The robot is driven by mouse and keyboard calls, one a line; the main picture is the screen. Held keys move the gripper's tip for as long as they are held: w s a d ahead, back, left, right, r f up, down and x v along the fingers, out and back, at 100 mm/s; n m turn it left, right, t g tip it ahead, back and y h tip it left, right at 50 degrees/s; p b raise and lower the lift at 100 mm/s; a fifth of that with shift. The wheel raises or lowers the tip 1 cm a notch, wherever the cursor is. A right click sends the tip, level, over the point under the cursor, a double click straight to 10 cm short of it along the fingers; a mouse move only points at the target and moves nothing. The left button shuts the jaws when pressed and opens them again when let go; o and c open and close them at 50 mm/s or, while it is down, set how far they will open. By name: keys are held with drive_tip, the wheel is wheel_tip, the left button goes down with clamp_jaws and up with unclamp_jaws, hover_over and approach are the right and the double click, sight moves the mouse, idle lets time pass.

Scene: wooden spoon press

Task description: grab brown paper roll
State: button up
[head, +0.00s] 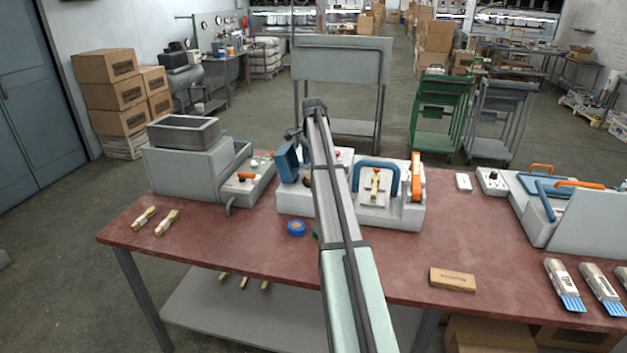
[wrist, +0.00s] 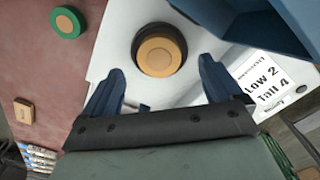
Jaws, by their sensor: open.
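A round roll (wrist: 159,50) with a dark brown rim and a tan centre sits on the white top of a machine in the wrist view. It is the closest match to the brown paper roll. My gripper (wrist: 161,68) is open, its two blue fingers apart, one to each side of the roll's lower part in the picture. I see no finger touching the roll, and how high the fingers are above it is hard to tell. In the head view my arm covers part of the white press (head: 390,210), and I cannot make out the roll or gripper there.
A blue machine part (wrist: 262,28) rises close to the right finger, beside a printed label (wrist: 268,88). A green roll (wrist: 67,22) and a tan block (head: 452,279) lie on the red table (head: 250,250). A blue roll (head: 297,228) lies before the press. Paper-wrapped brushes (head: 566,285) lie right.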

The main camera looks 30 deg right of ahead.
wheel_tip(320, 180, down, 4)
drive_tip(key=shift+f, duration=0.1)
drive_tip(key=shift+c, duration=0.2)
drive_tip(key=c, duration=1.1)
